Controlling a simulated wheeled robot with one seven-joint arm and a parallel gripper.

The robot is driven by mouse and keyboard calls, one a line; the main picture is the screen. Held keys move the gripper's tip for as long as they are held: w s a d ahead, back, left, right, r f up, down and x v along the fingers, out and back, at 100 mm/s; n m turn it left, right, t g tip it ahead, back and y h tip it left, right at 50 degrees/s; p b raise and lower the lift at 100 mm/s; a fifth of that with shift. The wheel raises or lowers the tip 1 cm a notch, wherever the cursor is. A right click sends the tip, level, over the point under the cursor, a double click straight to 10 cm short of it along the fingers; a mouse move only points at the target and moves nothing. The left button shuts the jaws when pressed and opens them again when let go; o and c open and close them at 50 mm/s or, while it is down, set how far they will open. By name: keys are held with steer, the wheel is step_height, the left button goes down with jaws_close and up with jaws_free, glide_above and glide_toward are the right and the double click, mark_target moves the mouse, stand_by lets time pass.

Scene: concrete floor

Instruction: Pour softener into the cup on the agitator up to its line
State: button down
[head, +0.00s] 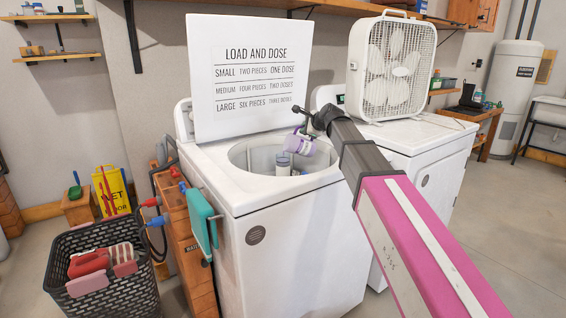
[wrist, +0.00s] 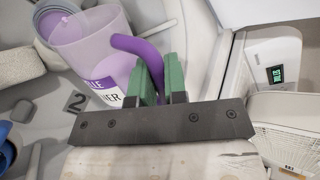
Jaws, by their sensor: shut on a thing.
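The softener jug (head: 299,144) is translucent with a purple handle and a printed label. In the head view it is tilted above the open washer tub. My gripper (head: 309,122) is shut on the jug's handle; in the wrist view the green fingers (wrist: 160,84) clasp the purple handle (wrist: 140,46) beside the jug body (wrist: 98,45). The agitator cup (head: 283,163) stands in the tub, just below and left of the jug. Its line and the liquid level are too small to read, and I cannot tell whether softener is flowing.
The raised washer lid (head: 243,75) stands behind the tub. A box fan (head: 391,68) sits on the neighbouring machine to the right. A black basket (head: 102,268) and a wooden cabinet (head: 186,228) are at the left. Pale folded pieces (wrist: 16,63) lie in the tub.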

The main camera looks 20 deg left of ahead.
steer(key=shift+a, duration=0.1)
stand_by(0.7)
steer(key=shift+w+d+f, duration=0.15)
steer(key=shift+d+f, duration=0.05)
steer(key=shift+d, duration=0.1)
steer(key=shift+w+d+f+m+g+y, duration=0.1)
steer(key=shift+w+d+m+g+y, duration=0.3)
steer(key=shift+d+m+y, duration=0.45)
steer(key=shift+a, duration=0.15)
steer(key=shift+w+m+y, duration=0.1)
steer(key=shift+m+y, duration=0.25)
steer(key=w+d+m+y+b, duration=0.3)
steer(key=d+m+y, duration=0.2)
steer(key=d+m, duration=0.1)
steer(key=shift+w+f, duration=0.35)
steer(key=shift+f, duration=0.05)
